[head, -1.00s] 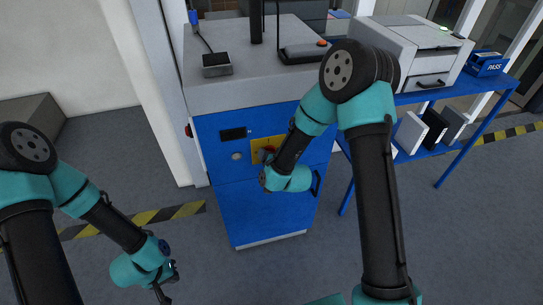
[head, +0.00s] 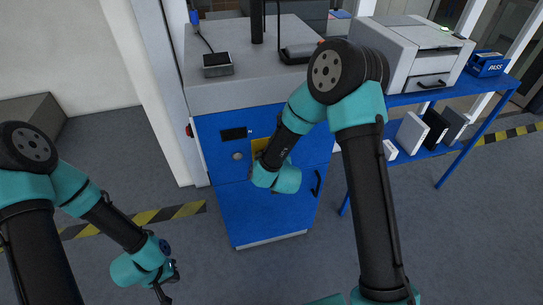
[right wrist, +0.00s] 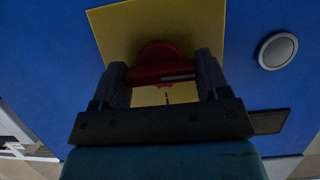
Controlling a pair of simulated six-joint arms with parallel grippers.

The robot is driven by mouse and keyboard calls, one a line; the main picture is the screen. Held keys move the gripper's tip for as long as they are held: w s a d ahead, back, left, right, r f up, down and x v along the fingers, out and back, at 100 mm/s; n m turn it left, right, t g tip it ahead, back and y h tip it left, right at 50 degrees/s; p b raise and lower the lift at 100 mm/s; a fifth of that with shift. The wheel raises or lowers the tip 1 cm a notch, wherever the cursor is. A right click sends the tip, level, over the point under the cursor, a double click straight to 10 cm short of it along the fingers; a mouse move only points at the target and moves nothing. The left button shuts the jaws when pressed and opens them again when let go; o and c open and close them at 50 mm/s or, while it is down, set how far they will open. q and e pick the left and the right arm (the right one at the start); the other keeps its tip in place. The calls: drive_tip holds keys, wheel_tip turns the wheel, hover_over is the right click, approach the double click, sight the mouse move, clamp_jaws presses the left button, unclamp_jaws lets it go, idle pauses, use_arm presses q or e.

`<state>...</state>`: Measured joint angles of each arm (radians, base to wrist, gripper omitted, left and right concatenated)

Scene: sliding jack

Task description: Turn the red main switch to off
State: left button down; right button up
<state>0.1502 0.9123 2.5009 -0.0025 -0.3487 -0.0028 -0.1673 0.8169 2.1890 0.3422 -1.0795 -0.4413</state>
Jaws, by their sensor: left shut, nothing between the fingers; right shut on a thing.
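The red main switch (right wrist: 160,62) sits on a yellow plate (right wrist: 120,28) on the blue cabinet front. In the right wrist view its handle lies roughly across the picture, with a pale mark toward its right side. My right gripper (right wrist: 162,78) has one finger at each end of the handle and is shut on it. In the head view my right wrist hides the switch and most of the yellow plate (head: 257,147). My left gripper (head: 164,293) is shut and empty, low at the left, well away from the cabinet.
The blue cabinet (head: 260,215) has a dark display (head: 233,134), a round silver button (head: 237,156) and a black handle (head: 317,183). A blue shelf (head: 470,115) with a printer (head: 415,50) stands to the right. Floor between my left gripper and the cabinet is clear.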

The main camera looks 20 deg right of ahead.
drive_tip(key=o, duration=0.9)
drive_tip(key=shift+o, duration=0.2)
drive_tip(key=shift+s, duration=0.1)
